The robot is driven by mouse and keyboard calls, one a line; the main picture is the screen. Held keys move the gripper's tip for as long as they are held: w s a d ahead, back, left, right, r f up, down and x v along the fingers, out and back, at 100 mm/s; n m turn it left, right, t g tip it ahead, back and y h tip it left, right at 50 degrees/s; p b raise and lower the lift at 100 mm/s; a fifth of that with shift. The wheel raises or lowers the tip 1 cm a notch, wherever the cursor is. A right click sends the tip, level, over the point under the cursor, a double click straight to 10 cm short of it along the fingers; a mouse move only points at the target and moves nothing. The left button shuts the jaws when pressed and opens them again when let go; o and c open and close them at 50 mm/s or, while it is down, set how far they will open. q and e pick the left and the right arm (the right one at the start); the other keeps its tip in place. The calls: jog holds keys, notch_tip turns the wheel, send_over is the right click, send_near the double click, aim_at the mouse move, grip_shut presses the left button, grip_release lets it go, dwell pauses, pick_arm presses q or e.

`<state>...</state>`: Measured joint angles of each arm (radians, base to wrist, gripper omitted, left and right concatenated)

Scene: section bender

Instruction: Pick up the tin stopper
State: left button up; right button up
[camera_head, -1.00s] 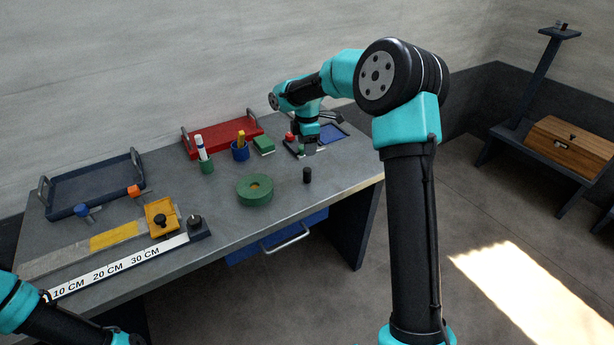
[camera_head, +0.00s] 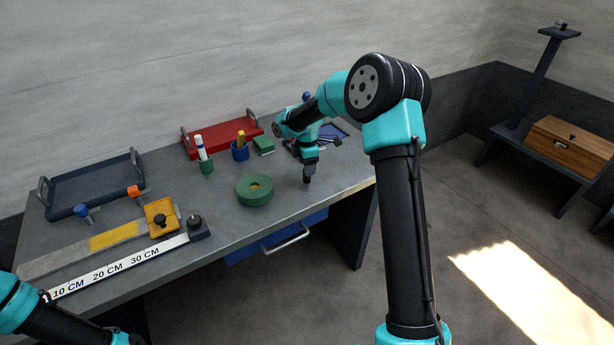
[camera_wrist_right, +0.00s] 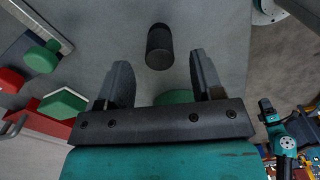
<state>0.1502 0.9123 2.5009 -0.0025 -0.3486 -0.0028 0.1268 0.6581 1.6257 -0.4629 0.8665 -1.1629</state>
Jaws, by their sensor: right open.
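A small dark cylinder, which I take to be the tin stopper (camera_head: 307,181), stands upright on the workbench near its front right edge. It also shows in the right wrist view (camera_wrist_right: 159,46), a little ahead of the fingertips and roughly in line with the gap between them. My right gripper (camera_head: 309,165) is over the stopper and hides its upper part in the head view. In the right wrist view the right gripper's fingers (camera_wrist_right: 161,70) are apart, with nothing held between them. My left arm shows at the lower left, but its gripper is not visible.
A ruler (camera_head: 118,267) lies at the front left. The bench edge is close on the right.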

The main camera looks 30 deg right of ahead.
notch_tip(320, 180, down, 4)
jog(key=shift+f, duration=0.2)
dwell(0.4)
jog(key=c, duration=1)
jog(key=shift+r, duration=1.75)
jog(key=s+a+r, duration=0.1)
jog(key=s+a, duration=0.7)
jog(key=s, duration=0.5)
jog(key=shift+s+a+r, duration=0.15)
jog(key=shift+s+r, duration=0.1)
jog(key=shift+s, duration=0.1)
